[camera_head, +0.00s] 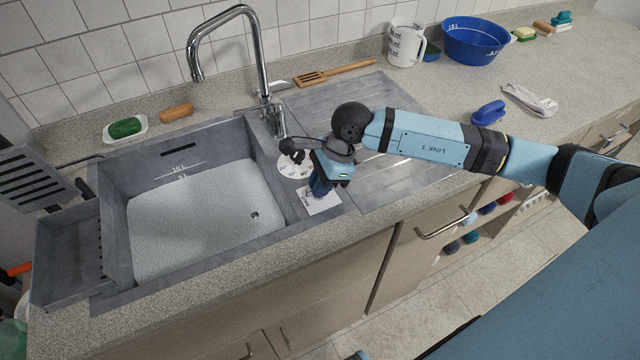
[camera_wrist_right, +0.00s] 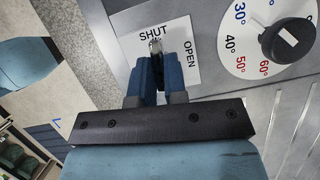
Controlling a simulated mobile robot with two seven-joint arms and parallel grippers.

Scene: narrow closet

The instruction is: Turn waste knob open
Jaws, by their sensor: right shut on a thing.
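The waste knob (camera_wrist_right: 155,45) is a small metallic piece on a white plate (camera_wrist_right: 187,40) marked SHUT and OPEN. Its visible tip lies just by the word SHUT. My right gripper (camera_wrist_right: 157,68) is shut on the knob, its blue fingers on either side and hiding most of it. In the head view my right gripper (camera_head: 319,188) points down at the same white plate (camera_head: 322,203), on the sink's right rim. The grey sink (camera_head: 110,172) has litre marks on its back wall and a pale speckled surface low in its basin. My left gripper is not in view.
A black temperature dial (camera_wrist_right: 290,40) sits close beside the plate. The chrome tap (camera_head: 264,80) rises behind my gripper. A wooden spatula (camera_head: 335,72), white jug (camera_head: 405,45), blue basin (camera_head: 474,42) and blue brush (camera_head: 489,112) lie further right. The ribbed drainboard (camera_head: 400,175) is clear under my arm.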

